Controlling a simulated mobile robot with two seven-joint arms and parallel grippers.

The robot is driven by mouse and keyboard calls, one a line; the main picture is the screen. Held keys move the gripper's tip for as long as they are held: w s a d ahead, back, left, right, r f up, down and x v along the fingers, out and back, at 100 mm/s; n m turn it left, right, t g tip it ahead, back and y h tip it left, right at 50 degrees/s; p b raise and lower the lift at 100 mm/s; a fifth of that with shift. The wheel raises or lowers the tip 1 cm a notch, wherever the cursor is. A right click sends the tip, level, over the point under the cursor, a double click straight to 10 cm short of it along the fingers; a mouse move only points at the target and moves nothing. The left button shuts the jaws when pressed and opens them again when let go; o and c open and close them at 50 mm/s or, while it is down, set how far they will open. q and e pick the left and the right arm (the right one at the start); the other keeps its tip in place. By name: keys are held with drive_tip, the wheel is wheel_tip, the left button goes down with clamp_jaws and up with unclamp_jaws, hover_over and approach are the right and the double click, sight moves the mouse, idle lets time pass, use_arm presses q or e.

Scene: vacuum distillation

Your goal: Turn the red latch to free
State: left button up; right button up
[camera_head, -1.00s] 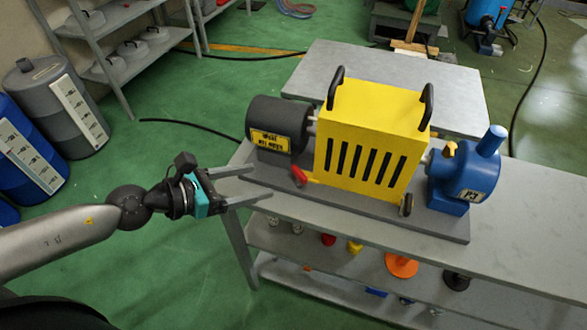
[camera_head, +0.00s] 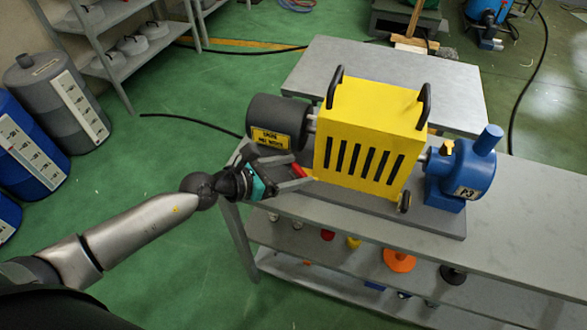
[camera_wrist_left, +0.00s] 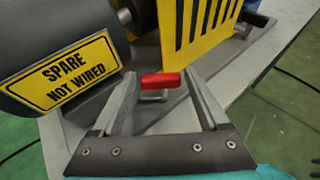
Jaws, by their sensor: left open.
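The red latch (camera_head: 298,171) is a small red bar at the lower left corner of the yellow slotted guard (camera_head: 368,140). In the left wrist view the latch (camera_wrist_left: 161,80) lies crosswise on a small grey metal piece, in front of the guard's yellow edge (camera_wrist_left: 185,30). My left gripper (camera_head: 305,169) is open, with its fingers on either side of the latch. In the left wrist view its fingertips (camera_wrist_left: 160,73) straddle the latch; whether they touch it I cannot tell. My right gripper is not in view.
A dark grey motor (camera_head: 278,117) with a yellow "SPARE NOT WIRED" label stands left of the guard, close to my left gripper. A blue pump (camera_head: 464,172) stands to the right. All sit on a grey base plate on the bench (camera_head: 520,225). The bench's right side is clear.

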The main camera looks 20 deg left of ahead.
use_arm(q)
drive_tip(key=shift+c, duration=0.4)
drive_tip(key=c, duration=1)
drive_tip(key=shift+r+p, duration=0.1)
drive_tip(key=shift+p, duration=0.65)
drive_tip(key=n+y+p, duration=0.1)
drive_tip(key=p, duration=0.2)
drive_tip(key=n+t+y+p, duration=0.1)
drive_tip(key=p, duration=0.3)
drive_tip(key=n+t+y+p, duration=0.1)
drive_tip(key=n+y+p, duration=0.1)
drive_tip(key=p, duration=0.1)
drive_tip(key=shift+d+r, duration=0.1)
drive_tip(key=shift+d, duration=0.25)
drive_tip(key=shift+n+t+y+p, duration=0.3)
drive_tip(key=shift+n+y+p, duration=0.45)
drive_tip(key=shift+p, duration=0.4)
drive_tip(key=shift+d+n+y+p, duration=0.15)
drive_tip(key=shift+n+y+p, duration=0.65)
drive_tip(key=shift+y, duration=0.35)
drive_tip(key=shift+f, duration=0.2)
